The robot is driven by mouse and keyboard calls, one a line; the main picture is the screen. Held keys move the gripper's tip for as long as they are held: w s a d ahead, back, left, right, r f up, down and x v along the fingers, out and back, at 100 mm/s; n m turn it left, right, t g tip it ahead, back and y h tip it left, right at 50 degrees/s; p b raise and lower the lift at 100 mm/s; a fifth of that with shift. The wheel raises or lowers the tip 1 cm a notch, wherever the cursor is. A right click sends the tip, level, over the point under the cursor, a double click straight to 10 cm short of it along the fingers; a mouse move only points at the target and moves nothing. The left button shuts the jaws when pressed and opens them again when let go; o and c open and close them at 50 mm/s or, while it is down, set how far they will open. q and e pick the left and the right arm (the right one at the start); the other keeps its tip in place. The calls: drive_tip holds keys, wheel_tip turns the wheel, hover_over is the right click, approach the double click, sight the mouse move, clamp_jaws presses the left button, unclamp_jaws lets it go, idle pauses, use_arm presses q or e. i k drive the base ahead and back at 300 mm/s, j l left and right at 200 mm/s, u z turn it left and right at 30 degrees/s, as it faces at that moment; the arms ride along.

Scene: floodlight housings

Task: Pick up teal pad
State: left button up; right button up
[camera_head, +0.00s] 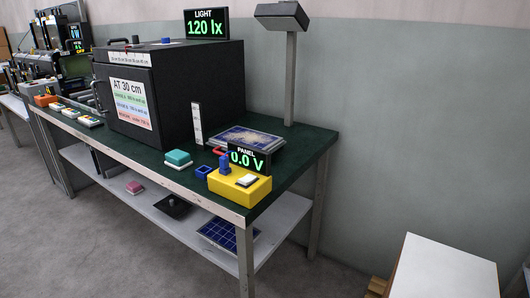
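The teal pad (178,157) is a small block with a teal top and a pale base. It rests on the dark green top of the workbench (290,158), near the front edge and right of the black box. Nothing covers it. Neither of my grippers shows in this view.
A black box (226,80) with a printed sign stands behind the pad. To the pad's right are a small blue open holder (202,173), a yellow unit (240,187) and a solar panel (247,138). A white-topped table (445,272) stands at lower right. Grey floor lies in front.

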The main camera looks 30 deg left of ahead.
sight(178, 160)
drive_tip(key=u, duration=1.5)
